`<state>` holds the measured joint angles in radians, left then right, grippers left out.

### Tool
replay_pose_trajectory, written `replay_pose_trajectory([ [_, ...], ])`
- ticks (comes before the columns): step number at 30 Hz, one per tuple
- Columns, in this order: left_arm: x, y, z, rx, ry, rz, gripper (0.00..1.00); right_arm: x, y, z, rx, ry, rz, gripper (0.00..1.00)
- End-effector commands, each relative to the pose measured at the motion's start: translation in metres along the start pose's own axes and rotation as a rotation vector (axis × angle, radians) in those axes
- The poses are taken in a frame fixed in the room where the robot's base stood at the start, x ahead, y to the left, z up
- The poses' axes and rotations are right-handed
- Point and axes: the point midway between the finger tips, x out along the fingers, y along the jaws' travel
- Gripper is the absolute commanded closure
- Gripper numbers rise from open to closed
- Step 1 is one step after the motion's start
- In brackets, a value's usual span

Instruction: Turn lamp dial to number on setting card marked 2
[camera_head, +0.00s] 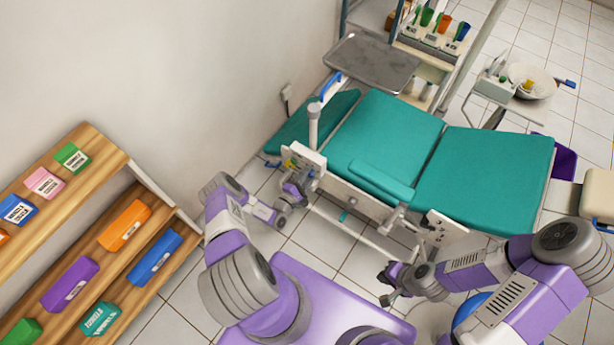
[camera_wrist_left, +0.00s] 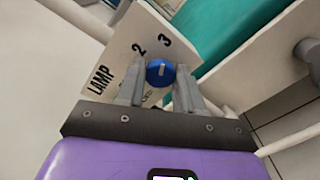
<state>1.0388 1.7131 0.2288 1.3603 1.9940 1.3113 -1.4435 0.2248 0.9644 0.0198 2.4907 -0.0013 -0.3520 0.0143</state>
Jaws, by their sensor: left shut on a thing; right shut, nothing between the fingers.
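The lamp dial (camera_wrist_left: 160,72) is a round blue knob with a pale pointer line, seen in the left wrist view. It sits on a white panel (camera_wrist_left: 118,62) printed LAMP, with the numbers 2 and 3 showing; other markings are hidden by a finger. My left gripper (camera_wrist_left: 158,92) is shut on the dial, one finger on each side. In the head view my left gripper (camera_head: 296,186) is at the panel (camera_head: 307,158) on the chair's near left end. My right gripper (camera_head: 388,284) is shut and empty, low in front of the chair. I cannot make out a setting card marked 2.
The green dental chair (camera_head: 480,175) fills the middle right. A metal tray (camera_head: 372,62) stands behind it. A wooden shelf (camera_head: 100,200) with several coloured boxes is at the left.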

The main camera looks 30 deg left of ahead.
Motion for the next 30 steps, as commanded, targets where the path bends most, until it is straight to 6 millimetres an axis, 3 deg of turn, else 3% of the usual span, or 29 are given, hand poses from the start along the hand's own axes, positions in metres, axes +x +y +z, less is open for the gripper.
replay_pose_trajectory([
  [11,-0.001,-0.001,-0.001,0.005,0.001,-0.001,0.95,0.0,0.0,0.0,0.0,0.0,0.0,1.0],
  [12,-0.001,0.0,-0.001,0.005,0.001,-0.001,0.58,0.0,0.0,0.0,0.0,0.0,0.0,1.0],
  [16,0.0,0.0,0.0,0.004,0.001,-0.001,0.39,0.0,0.0,0.0,0.0,0.0,0.0,1.0],
  [25,-0.002,0.0,0.0,0.003,0.001,-0.001,0.39,-0.001,0.0,0.0,0.0,0.0,0.0,1.0],
  [30,-0.022,0.001,-0.001,0.001,0.004,-0.001,0.39,-0.004,-0.002,0.0,0.0,0.0,0.0,1.0],
])
